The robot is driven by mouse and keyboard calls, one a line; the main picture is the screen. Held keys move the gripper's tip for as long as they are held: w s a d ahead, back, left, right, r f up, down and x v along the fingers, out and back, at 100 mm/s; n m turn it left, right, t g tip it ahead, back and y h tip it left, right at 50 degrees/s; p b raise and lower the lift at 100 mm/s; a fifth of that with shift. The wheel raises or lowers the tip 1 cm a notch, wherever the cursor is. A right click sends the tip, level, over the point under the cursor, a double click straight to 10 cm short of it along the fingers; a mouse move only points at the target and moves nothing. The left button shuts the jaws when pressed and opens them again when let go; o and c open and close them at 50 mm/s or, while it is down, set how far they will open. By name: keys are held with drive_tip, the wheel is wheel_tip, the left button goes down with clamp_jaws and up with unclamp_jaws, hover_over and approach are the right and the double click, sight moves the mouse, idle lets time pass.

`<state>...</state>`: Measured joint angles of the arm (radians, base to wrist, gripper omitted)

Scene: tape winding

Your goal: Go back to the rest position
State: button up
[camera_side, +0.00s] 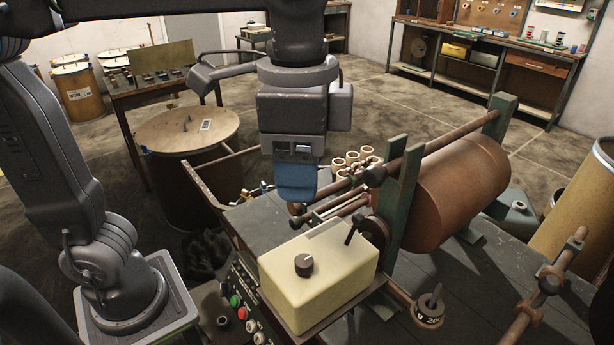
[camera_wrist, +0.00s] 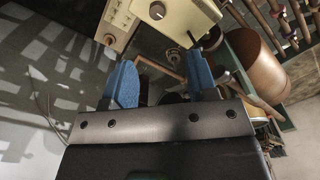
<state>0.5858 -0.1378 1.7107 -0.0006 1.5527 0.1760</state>
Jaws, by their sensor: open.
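My gripper (camera_side: 296,182) hangs pointing down above the winding bench, behind the cream box in the side view. In the wrist view my gripper (camera_wrist: 162,78) has its two blue fingers spread wide apart, and I see nothing held between them. The large brown drum (camera_side: 456,190) lies on its side in the green frame, right of my gripper and apart from it. It also shows in the wrist view (camera_wrist: 254,66), at the upper right. The side view shows the fingers nearly edge-on, so their gap is hidden there.
The cream box (camera_side: 320,285) with a dark knob stands on the bench front. Several tan rolls (camera_side: 352,160) and metal rods (camera_side: 335,208) lie close to the right of my gripper. A round-topped barrel (camera_side: 185,128) stands to the left. Open air lies above the bench.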

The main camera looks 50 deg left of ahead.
drive_tip(key=s+a+f+n+t, duration=0.1)
drive_tip(key=a+f+n, duration=0.3)
drive_tip(key=a, duration=0.4)
drive_tip(key=s+a+f+n+t, duration=0.1)
drive_tip(key=a+f+n+t, duration=0.3)
drive_tip(key=a+f, duration=0.2)
drive_tip(key=shift+s+a+f+n, duration=0.25)
drive_tip(key=shift+a+n, duration=0.15)
drive_tip(key=shift+a, duration=0.7)
drive_tip(key=shift+r, duration=0.1)
